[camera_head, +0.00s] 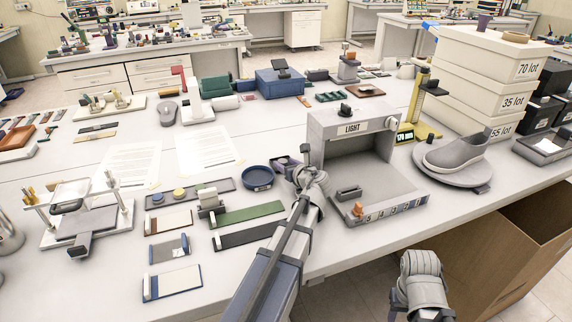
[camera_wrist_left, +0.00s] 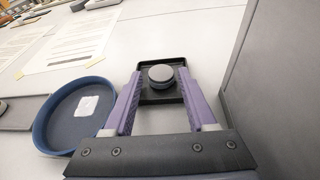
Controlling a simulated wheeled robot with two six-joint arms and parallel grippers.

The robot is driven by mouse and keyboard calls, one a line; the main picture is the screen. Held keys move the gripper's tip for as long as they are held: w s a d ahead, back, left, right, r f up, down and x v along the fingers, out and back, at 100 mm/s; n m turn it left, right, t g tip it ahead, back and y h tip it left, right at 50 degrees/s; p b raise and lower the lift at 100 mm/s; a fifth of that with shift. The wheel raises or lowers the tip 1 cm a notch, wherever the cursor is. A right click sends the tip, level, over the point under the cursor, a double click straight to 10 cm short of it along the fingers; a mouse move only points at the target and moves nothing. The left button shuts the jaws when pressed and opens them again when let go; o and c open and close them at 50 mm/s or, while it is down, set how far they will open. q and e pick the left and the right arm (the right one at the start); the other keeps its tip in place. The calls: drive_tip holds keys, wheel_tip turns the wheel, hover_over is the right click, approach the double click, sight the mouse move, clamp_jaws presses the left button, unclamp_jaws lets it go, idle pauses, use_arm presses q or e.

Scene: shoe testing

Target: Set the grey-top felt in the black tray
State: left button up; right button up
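In the left wrist view the grey-top felt (camera_wrist_left: 161,74), a small round disc with a dark side, appears to sit within the outline of the small black tray (camera_wrist_left: 148,96). Whether it touches the tray floor I cannot tell. My left gripper (camera_wrist_left: 160,80) has its two purple fingers spread on either side of the felt, with visible gaps. In the head view my left gripper (camera_head: 282,164) is left of the light booth, and its arm hides most of the tray and felt. The right arm shows at the lower right; its fingers are out of view.
A blue round dish (camera_head: 257,178) stands left of my left gripper. The grey light booth (camera_head: 352,125) stands close on its right. A long grey tray (camera_head: 218,187) holds yellow-top and blue-top felts. A shoe (camera_head: 456,153) sits on a round stand farther right.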

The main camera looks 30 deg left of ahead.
use_arm(q)
drive_tip(key=shift+o, duration=0.8)
drive_tip(key=shift+p+v, duration=1.25)
drive_tip(key=shift+v, duration=2.65)
